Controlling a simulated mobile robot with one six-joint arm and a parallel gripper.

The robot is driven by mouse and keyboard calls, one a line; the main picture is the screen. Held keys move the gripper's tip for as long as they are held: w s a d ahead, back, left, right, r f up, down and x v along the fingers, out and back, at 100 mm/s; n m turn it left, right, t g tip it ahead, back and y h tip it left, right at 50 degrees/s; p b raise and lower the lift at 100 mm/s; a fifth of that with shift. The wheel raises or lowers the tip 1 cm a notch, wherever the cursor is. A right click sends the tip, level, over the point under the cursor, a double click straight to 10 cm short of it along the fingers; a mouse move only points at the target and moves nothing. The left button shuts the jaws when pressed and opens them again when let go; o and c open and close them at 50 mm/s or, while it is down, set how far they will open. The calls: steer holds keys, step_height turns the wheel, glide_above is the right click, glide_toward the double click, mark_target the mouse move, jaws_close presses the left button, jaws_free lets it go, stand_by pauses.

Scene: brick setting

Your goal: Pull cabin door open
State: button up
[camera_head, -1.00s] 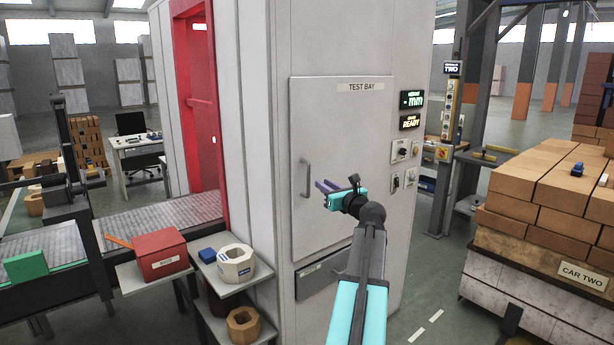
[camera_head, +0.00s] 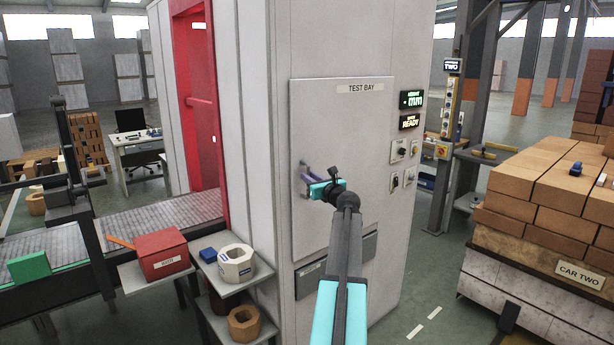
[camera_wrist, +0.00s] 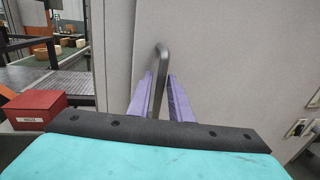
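The cabin door (camera_head: 345,125) is a pale grey panel labelled TEST BAY on the front of the cabin. It looks shut in the head view. Its grey upright bar handle (camera_wrist: 162,60) is near the door's left edge. My gripper (camera_head: 309,176) is at the handle, with its purple fingers pointing at the door. In the wrist view my gripper (camera_wrist: 160,88) has one finger on each side of the handle, and the fingers look apart. The lower part of the handle is partly hidden by my gripper. I cannot tell whether the fingers touch the bar.
A control panel (camera_head: 404,152) with displays and knobs is right of the door. A shelf stand with a red box (camera_head: 162,255) and a pale ring (camera_head: 236,263) is at lower left. A brick-laden car (camera_head: 540,262) stands at right, with open floor between it and the cabin.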

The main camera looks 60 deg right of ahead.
steer(key=shift+x, duration=0.9)
jaws_close()
steer(key=shift+s+a+f, duration=0.1)
steer(key=shift+a, duration=0.15)
